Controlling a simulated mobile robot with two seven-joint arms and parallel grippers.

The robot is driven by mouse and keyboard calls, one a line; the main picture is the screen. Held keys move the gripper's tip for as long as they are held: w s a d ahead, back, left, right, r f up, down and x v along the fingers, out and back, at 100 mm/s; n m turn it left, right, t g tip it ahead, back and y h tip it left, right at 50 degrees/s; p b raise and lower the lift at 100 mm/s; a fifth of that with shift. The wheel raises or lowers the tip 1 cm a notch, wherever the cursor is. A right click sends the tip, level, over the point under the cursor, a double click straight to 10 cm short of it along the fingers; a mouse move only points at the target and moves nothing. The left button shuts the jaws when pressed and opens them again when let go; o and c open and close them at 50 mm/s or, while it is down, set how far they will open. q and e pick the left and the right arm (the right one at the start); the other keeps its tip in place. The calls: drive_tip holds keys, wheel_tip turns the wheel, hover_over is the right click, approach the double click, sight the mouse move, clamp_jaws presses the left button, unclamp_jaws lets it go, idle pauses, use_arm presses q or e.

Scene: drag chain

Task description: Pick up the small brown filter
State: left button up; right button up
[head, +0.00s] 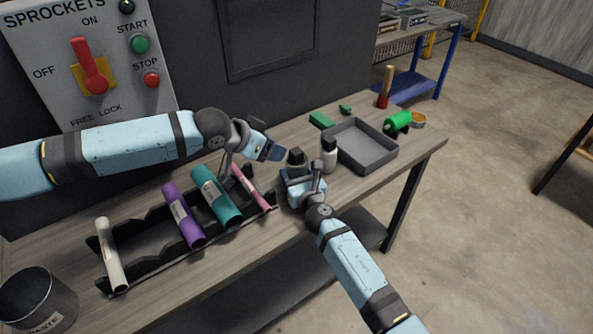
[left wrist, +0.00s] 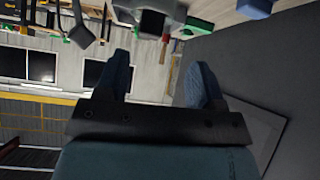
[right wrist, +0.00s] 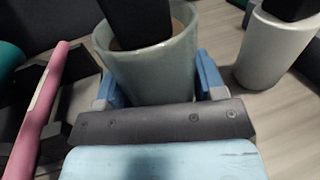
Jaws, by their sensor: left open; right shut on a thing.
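A grey-green cylinder (head: 297,168) with a black block in its top stands on the bench. It also shows large in the right wrist view (right wrist: 150,75), with a brownish inside. My right gripper (right wrist: 162,85) is shut around it, one finger on each side. My left gripper (head: 274,150) is open and empty in the air, just left of the cylinder's top. Its two fingers show apart in the left wrist view (left wrist: 163,75). A small orange-brown round piece (head: 418,121) lies at the bench's far right; I cannot tell if it is the filter.
A white cylinder (head: 329,154) with a black top stands close right of the held one. A grey tray (head: 382,157) and a green roll (head: 398,122) lie beyond. A black rack (head: 150,240) with several coloured tubes and a waste bin (head: 40,300) are left.

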use_arm(q)
drive_tip(key=w+d+r+n+g+y, duration=0.1)
drive_tip(key=w+d+r+n+y, duration=0.2)
drive_tip(key=w+n, duration=0.25)
wheel_tip(320, 180, up, 4)
drive_tip(key=n+g+y, duration=0.4)
drive_tip(key=n+g, duration=0.1)
drive_tip(key=n, duration=0.6)
hover_over(296, 150)
wheel_tip(296, 150, down, 12)
drive_tip(key=shift+r, duration=0.25)
clamp_jaws()
wheel_tip(296, 150, up, 18)
use_arm(e)
drive_tip(key=o, duration=1)
drive_tip(key=shift+d, duration=0.1)
